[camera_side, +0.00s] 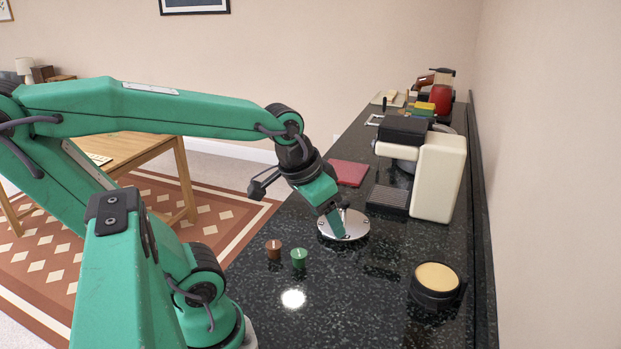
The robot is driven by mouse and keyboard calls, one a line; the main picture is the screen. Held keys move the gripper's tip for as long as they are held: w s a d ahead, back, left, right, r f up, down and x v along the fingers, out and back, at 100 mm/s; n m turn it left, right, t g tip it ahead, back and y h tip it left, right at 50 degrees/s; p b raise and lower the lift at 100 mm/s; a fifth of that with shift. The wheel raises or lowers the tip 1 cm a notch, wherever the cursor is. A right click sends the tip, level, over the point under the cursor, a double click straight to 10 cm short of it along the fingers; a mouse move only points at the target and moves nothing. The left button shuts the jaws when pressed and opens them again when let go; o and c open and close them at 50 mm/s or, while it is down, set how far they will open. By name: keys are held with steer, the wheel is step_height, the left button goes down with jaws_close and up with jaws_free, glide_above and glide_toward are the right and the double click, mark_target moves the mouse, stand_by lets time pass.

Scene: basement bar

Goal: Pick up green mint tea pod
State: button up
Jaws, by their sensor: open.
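A small green pod (299,258), which I take for the mint tea pod, stands upright on the dark speckled counter (340,305). A brown pod (273,249) stands just left of it, a little apart. My gripper (338,220) is open, above and beyond the green pod and to its right. Its tips are over or near a round shiny metal plate (357,232). I cannot tell whether they touch the plate. No pod shows between the jaws, though part of the gap is hidden.
A cream and black coffee machine (438,178) stands right of my gripper. A red flat item (348,172) lies behind. A round black container with a tan top (436,285) is at the right front. Counter around the pods' front is clear. The counter's left edge is near the brown pod.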

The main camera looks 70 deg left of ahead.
steer(key=w+a+f+n+g, duration=0.2)
steer(key=a+f+n+g, duration=0.1)
steer(key=a+f, duration=0.5)
steer(key=n+g, duration=0.2)
glide_above(299, 253)
steer(key=shift+h, duration=0.3)
steer(key=f, duration=0.6)
steer(key=shift+s+f, duration=0.2)
steer(key=shift+f, duration=0.1)
steer(key=shift+f, duration=1.2)
steer(key=shift+f, duration=0.1)
steer(key=shift+w+f, duration=0.15)
steer(key=shift+f, duration=2.35)
steer(key=c, duration=1)
